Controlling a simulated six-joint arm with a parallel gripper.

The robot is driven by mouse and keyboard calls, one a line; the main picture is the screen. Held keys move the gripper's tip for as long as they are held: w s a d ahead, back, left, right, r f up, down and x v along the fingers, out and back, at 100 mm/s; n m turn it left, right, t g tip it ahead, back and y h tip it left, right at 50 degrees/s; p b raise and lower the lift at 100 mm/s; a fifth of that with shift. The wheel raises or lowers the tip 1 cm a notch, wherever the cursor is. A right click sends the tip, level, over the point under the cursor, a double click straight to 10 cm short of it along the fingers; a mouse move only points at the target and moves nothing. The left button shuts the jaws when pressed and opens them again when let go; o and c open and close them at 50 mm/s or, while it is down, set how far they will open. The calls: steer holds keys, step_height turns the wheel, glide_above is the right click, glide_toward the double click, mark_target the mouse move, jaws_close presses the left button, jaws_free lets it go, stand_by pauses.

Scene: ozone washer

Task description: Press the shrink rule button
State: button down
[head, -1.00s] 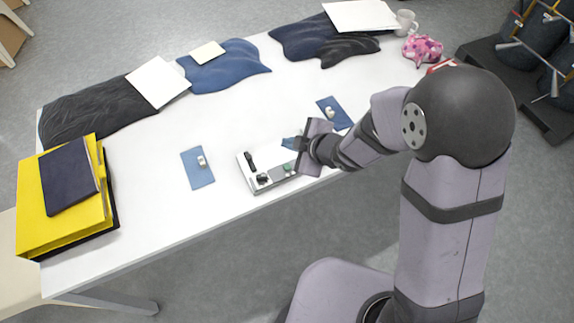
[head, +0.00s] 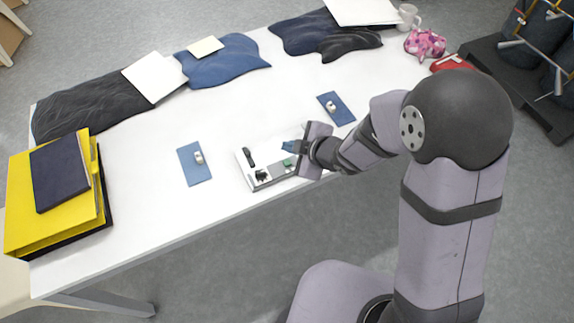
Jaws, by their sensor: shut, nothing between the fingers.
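A small white and grey control panel (head: 258,178) lies near the front edge of the white table. It carries a black slider-like part (head: 248,157), a dark knob-like part (head: 262,175) and a small green part (head: 288,162). I cannot tell which of these is the shrink rule button; labels are too small to read. My gripper (head: 296,147) is shut and empty over the right end of the panel. It hides part of that end, and I cannot tell whether it touches the panel.
Blue cards with small white items lie left (head: 195,163) and right (head: 336,108) of the panel. Folded dark garments (head: 90,110), a mug (head: 408,17) and a pink patterned item (head: 425,43) line the back. The table middle is clear.

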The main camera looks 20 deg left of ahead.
steer(key=b, duration=0.3)
glide_above(290, 167)
steer(key=shift+f, duration=2.35)
steer(key=shift+f+b, duration=0.2)
steer(key=shift+b, duration=0.15)
steer(key=shift+f, duration=0.2)
steer(key=shift+f+b, duration=0.5)
steer(key=shift+b, duration=0.1)
stand_by(0.3)
steer(key=shift+r, duration=0.1)
stand_by(0.3)
steer(key=shift+r+p, duration=0.85)
step_height(290, 167, up, 5)
steer(key=p, duration=0.4)
steer(key=shift+p, duration=0.35)
